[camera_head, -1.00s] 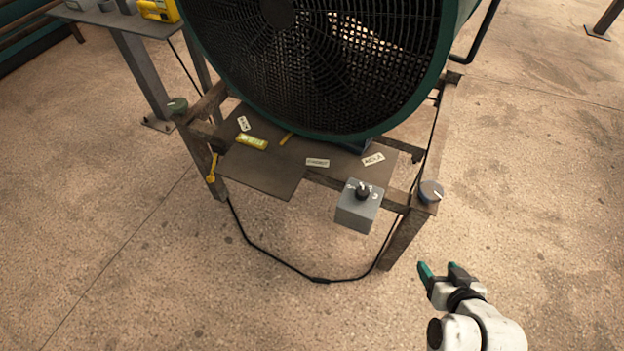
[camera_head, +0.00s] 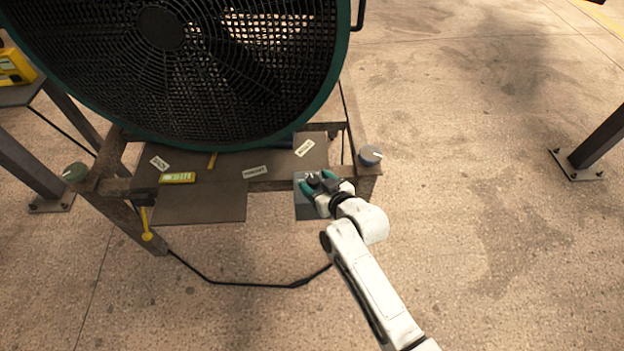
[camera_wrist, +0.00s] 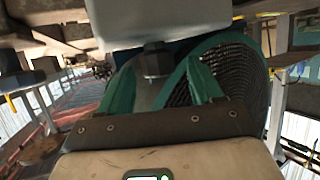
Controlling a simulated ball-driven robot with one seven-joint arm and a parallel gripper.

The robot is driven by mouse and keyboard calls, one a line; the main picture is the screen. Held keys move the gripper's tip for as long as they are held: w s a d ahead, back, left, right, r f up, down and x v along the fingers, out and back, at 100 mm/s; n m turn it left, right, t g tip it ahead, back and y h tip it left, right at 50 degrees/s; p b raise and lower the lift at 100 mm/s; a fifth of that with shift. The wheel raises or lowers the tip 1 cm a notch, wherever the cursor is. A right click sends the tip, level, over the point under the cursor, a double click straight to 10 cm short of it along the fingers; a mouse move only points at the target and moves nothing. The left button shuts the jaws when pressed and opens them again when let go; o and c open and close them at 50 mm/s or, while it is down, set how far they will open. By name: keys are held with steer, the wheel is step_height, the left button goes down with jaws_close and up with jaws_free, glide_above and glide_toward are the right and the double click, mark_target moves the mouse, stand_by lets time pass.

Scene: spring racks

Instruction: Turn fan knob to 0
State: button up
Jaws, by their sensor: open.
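The fan knob is a small dark knob (camera_head: 313,179) on top of a grey control box (camera_head: 305,208) at the front of the fan stand. In the head view my gripper (camera_head: 319,184) is at the box, its teal fingers open on either side of the knob. In the wrist view the knob (camera_wrist: 156,62) hangs from the pale box (camera_wrist: 165,22), between the two open fingers (camera_wrist: 160,78). I cannot tell whether either finger touches it. The knob's pointer and most of the dial marks are hidden by my gripper.
The large fan (camera_head: 215,60) stands just behind the box. A blue-grey round knob (camera_head: 370,155) is on the stand's right corner, a green one (camera_head: 75,172) at the left. A yellow-handled lever (camera_head: 147,232) hangs at left. A black cable (camera_head: 225,283) loops below.

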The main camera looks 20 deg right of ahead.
steer(key=shift+x, duration=1.1)
steer(key=shift+c, duration=0.2)
steer(key=c, duration=0.9)
